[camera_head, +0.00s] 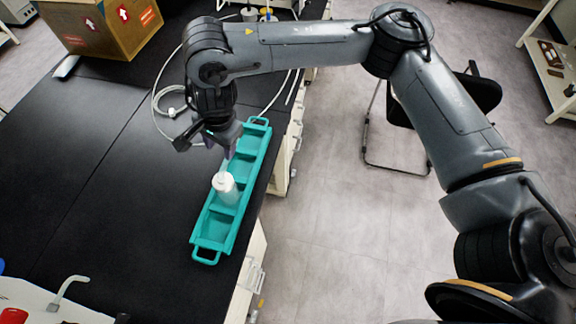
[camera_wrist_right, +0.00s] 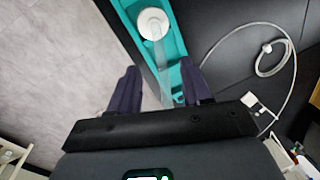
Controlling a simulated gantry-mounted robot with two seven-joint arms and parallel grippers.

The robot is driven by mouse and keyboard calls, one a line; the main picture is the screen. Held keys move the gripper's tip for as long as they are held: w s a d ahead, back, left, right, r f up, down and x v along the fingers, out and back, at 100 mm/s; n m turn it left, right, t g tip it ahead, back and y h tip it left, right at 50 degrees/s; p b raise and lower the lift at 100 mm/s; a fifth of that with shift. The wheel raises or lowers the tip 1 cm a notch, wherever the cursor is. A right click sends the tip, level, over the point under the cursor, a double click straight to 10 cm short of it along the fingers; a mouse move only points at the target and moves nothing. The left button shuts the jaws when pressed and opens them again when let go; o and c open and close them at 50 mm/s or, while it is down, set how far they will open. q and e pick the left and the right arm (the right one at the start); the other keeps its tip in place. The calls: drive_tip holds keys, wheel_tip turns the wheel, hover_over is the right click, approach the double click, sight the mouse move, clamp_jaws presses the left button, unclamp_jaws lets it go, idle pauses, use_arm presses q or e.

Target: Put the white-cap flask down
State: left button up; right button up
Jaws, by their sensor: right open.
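The white-cap flask (camera_head: 226,190) stands in a middle compartment of the long teal tray (camera_head: 213,230), cap up. In the right wrist view, its round white cap (camera_wrist_right: 153,23) lies ahead of the fingers, and a clear, pale shape runs from it toward the gap between them. My right gripper (camera_head: 224,150) is just beyond the flask in the head view, low over the tray. Its two dark fingers are spread apart in the right wrist view (camera_wrist_right: 160,88). I cannot tell whether they touch the flask. My left gripper is not in view.
The tray lies along the right edge of the black bench (camera_head: 110,170). A white cable (camera_head: 165,110) coils to its left. A cardboard box (camera_head: 100,25) stands at the far left. A white curved spout (camera_head: 68,290) is at the near left. The bench's middle left is clear.

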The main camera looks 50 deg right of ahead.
drive_tip(key=s+a+f+m+t+y, duration=0.1)
drive_tip(key=s+a+f+m+y, duration=0.25)
drive_tip(key=a, duration=0.65)
drive_tip(key=s+a+f+m+y, duration=0.2)
drive_tip(key=s+a+f, duration=0.15)
drive_tip(key=a, duration=0.65)
drive_tip(key=s+a+r+m+t+y, duration=0.35)
drive_tip(key=a+m, duration=0.45)
drive_tip(key=m, duration=0.6)
drive_tip(key=s+d+f+m+t+h, duration=0.1)
drive_tip(key=d+f+m+h, duration=0.2)
drive_tip(key=d+m, duration=0.65)
drive_tip(key=s+d+f+m+t+h, duration=0.1)
drive_tip(key=d+f+m+h, duration=0.35)
drive_tip(key=m, duration=0.75)
drive_tip(key=s+d+f+m+g+h, duration=0.1)
drive_tip(key=s+d+f+m+g, duration=0.1)
drive_tip(key=s+d+m, duration=0.5)
drive_tip(key=s+d+f+m+g+h, duration=0.1)
drive_tip(key=s+d+f+m+g, duration=0.2)
drive_tip(key=d, duration=0.7)
drive_tip(key=s+f+m, duration=0.2)
drive_tip(key=s+m, duration=0.1)
drive_tip(key=shift+s+m, duration=0.35)
drive_tip(key=shift+m, duration=0.05)
